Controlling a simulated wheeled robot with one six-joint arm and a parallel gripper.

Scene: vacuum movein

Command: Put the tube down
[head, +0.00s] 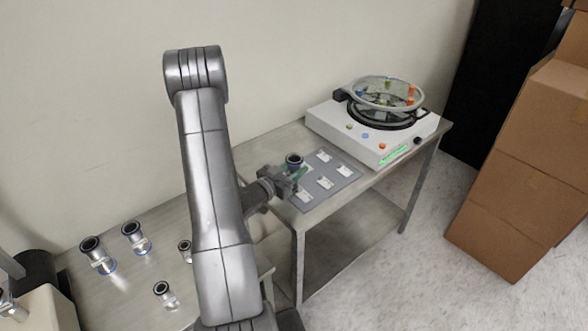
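The tube (294,160), a metal piece with a black ring on top, is upright over the left part of the grey mat (340,171). My gripper (294,174) reaches in from the left at the mat's left edge, and its fingers appear closed around the tube below the ring. The tube's lower end is hidden by the gripper, so I cannot tell whether it touches the mat. The mat lies on the right metal table and bears several white labelled patches.
A white machine (372,131) with a round glass lid stands at the back of the right table. Several similar metal tubes (136,238) stand on the left table (135,290). Stacked cardboard boxes (525,165) stand at the right, with open floor before them.

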